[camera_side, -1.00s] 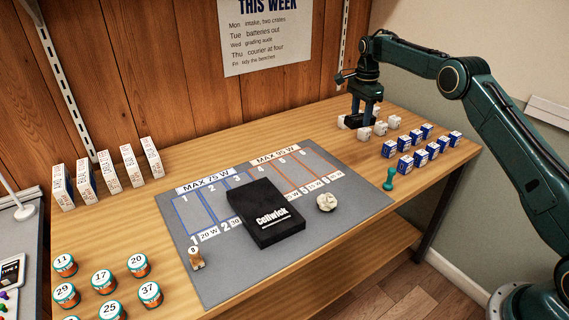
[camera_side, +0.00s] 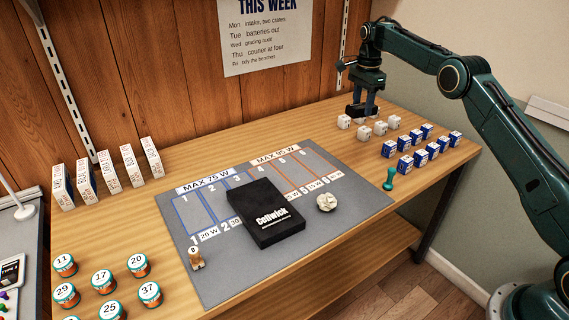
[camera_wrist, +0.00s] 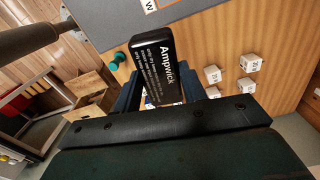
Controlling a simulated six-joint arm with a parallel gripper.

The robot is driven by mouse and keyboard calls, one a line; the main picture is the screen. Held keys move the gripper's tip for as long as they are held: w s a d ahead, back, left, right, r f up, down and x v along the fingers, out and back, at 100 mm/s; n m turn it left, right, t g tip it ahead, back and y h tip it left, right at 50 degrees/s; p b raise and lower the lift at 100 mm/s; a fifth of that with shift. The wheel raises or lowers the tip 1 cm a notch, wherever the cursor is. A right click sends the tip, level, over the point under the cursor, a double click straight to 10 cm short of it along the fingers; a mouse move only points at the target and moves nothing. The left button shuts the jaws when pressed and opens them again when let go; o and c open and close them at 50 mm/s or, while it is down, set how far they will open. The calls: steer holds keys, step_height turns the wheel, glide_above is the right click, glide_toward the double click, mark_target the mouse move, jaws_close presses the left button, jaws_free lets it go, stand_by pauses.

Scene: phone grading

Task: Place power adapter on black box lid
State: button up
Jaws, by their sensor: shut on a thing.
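My gripper (camera_side: 362,108) is shut on a black power adapter (camera_side: 356,111) and holds it above the white cubes at the back right of the bench. In the wrist view the adapter (camera_wrist: 153,62), lettered "Ampwick", sits between my gripper's fingers (camera_wrist: 160,92). The black box lid (camera_side: 265,213), marked "Cellwick", lies flat on the grey mat (camera_side: 215,285), well to the left and nearer the camera. Nothing rests on the lid.
Several white cubes (camera_side: 380,128) stand under the adapter, with blue-and-white boxes (camera_side: 405,164) to their right.

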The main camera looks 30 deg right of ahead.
steer(key=shift+a, duration=0.15)
steer(key=a+r, duration=0.2)
steer(key=a, duration=1.6)
steer(key=r+n, duration=0.2)
glide_above(279, 207)
steer(key=shift+a+f+h, duration=0.15)
steer(key=shift+h, duration=0.15)
steer(key=shift+f, duration=0.1)
step_height(279, 207, down, 20)
steer(key=shift+r, duration=0.1)
steer(key=o, duration=1.1)
steer(key=shift+c, duration=0.2)
